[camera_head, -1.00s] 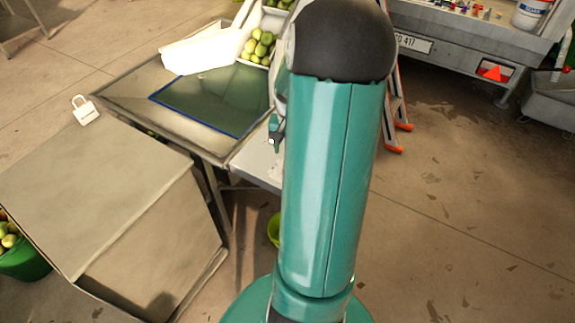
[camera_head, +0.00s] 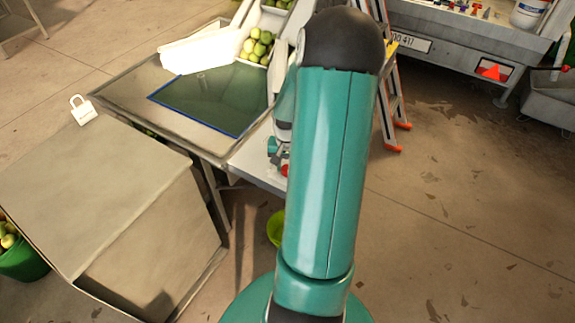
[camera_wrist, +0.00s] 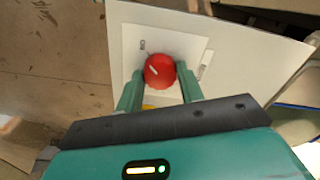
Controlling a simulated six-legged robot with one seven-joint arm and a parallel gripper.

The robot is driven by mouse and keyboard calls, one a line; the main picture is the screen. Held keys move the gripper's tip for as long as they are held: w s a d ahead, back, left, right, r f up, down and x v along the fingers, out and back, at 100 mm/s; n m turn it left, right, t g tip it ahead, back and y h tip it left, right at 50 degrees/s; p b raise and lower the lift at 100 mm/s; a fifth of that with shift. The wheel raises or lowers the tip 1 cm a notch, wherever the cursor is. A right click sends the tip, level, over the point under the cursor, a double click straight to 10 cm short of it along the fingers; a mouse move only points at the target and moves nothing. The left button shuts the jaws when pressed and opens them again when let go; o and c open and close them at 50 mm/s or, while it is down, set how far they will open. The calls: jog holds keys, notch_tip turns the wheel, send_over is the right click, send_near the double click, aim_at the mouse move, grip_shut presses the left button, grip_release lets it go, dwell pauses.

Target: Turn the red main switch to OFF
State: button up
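The red main switch (camera_wrist: 159,70) is a round red knob with a white mark slanting across its face, in the wrist view. It sits on a white plate (camera_wrist: 125,60) with a small printed label above it and another at its right; I cannot read them surely. A bit of yellow shows below the knob. My gripper (camera_wrist: 159,82) is open, one finger at each side of the knob; whether they touch it is unclear. In the head view my arm hides most of the panel; a small red spot (camera_head: 285,170), likely the switch, shows beside my gripper (camera_head: 274,150).
A metal table (camera_head: 120,95) with a dark blue-edged panel is behind. A ladder (camera_head: 392,100) stands right of my arm.

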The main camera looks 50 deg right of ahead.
jog(key=shift+c, duration=1)
jog(key=n, duration=1.3)
jog(key=shift+n, duration=2.5)
jog(key=o, duration=1)
